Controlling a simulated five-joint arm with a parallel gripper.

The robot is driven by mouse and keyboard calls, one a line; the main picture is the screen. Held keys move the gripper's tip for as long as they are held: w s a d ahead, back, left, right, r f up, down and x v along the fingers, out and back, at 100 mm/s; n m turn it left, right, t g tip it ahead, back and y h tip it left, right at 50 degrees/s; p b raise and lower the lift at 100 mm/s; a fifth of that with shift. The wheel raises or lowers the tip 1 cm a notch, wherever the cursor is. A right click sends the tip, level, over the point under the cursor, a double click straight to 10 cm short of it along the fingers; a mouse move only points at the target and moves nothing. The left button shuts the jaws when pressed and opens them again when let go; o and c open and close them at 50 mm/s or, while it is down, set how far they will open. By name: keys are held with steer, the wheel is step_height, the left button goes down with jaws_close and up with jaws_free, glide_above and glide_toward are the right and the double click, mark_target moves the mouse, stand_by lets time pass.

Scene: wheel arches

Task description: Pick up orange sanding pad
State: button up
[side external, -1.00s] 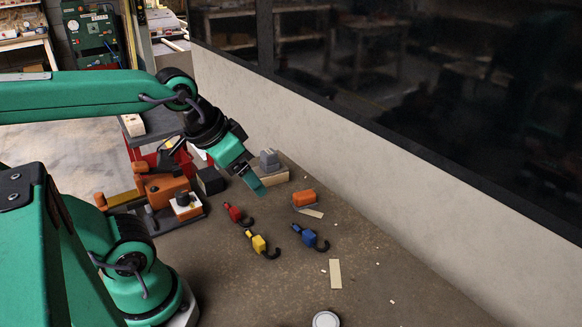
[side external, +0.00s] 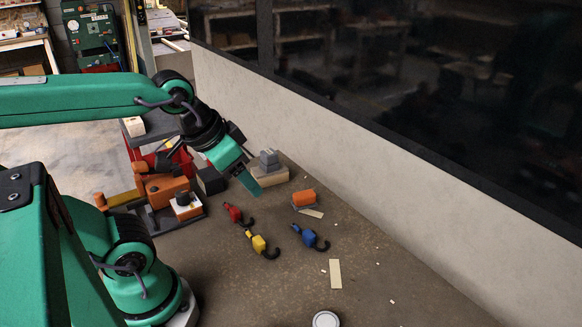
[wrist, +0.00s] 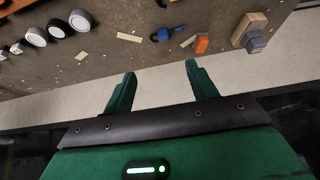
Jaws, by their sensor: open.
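The orange sanding pad (side external: 304,198) is a small block with a grey underside, lying on the brown bench top near the light wall. It also shows in the wrist view (wrist: 202,44), close to the wall edge. My gripper (side external: 252,186) is above the bench, to the left of the pad and apart from it. In the wrist view its two green fingers (wrist: 158,80) are spread with nothing between them, and the pad lies beyond the right fingertip.
A grey-topped wooden block (side external: 269,172) stands behind my gripper. Red (side external: 235,213), yellow (side external: 259,244) and blue (side external: 309,237) hooked pieces lie nearby. A pale strip (side external: 335,273) and a white round item (side external: 326,319) lie nearer the front. An orange machine (side external: 168,189) stands left.

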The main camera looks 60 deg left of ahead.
steer(key=shift+w, duration=0.1)
steer(key=m+g, duration=0.3)
steer(key=g, duration=0.3)
glide_above(305, 194)
step_height(305, 194, down, 16)
steer(key=shift+r, duration=0.2)
steer(key=shift+a+f, duration=0.1)
steer(key=shift+f, duration=0.15)
steer(key=shift+f, duration=0.1)
steer(key=shift+f, duration=1.2)
